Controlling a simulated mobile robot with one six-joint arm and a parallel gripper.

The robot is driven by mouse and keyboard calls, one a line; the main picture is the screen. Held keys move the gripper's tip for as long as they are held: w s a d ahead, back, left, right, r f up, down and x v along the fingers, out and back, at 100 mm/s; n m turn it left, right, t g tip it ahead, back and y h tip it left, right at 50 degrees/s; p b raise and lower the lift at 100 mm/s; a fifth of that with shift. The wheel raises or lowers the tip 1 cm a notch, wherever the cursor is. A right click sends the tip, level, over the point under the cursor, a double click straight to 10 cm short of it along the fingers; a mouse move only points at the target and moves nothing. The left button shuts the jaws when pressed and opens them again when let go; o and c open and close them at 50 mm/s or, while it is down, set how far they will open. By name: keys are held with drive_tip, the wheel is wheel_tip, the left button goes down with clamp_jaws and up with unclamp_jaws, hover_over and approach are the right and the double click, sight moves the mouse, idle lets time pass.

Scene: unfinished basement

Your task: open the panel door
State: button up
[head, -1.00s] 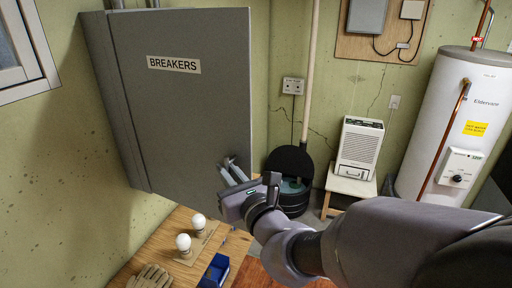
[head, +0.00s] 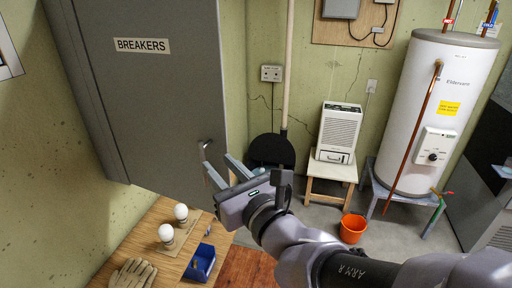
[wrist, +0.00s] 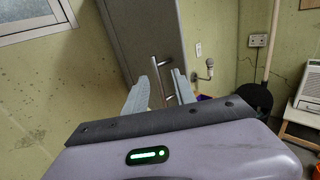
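The grey breaker panel (head: 160,95), labelled BREAKERS, hangs on the left wall. Its door looks shut against the box. A small metal bar handle (head: 206,153) stands near the door's lower right edge; it also shows in the wrist view (wrist: 157,76). My gripper (head: 217,168) is open and empty, just right of and below the handle in the head view. In the wrist view my two fingers (wrist: 159,88) are spread apart, with the handle showing between them and a little beyond the tips. I cannot tell whether a finger touches it.
A dehumidifier (head: 339,133) on a stool, an orange bucket (head: 353,228) and a water heater (head: 440,110) stand right, behind my arm.

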drive_tip(key=b+v, duration=0.6)
drive_tip(key=v, duration=0.3)
drive_tip(key=shift+f+b, duration=0.4)
drive_tip(key=shift+s+a, duration=0.1)
drive_tip(key=s+d+f+n+g+h+b, duration=0.1)
drive_tip(key=s+f+n+g+h+b, duration=0.2)
drive_tip(key=f+n, duration=0.55)
drive_tip(key=s+d+f+n+g, duration=0.1)
drive_tip(key=s+f+n+g, duration=0.35)
drive_tip(key=f+n, duration=0.35)
drive_tip(key=s+d+f+n+h, duration=0.1)
drive_tip(key=d+f+n+h, duration=0.2)
drive_tip(key=d+n, duration=0.1)
drive_tip(key=s+d+f+n+g+h+b, duration=0.1)
drive_tip(key=s+d+f+n+h, duration=0.1)
drive_tip(key=d, duration=0.5)
drive_tip(key=shift+d+f+n+h, duration=0.2)
drive_tip(key=shift+f+n+h, duration=0.3)
drive_tip(key=shift+f+n, duration=0.45)
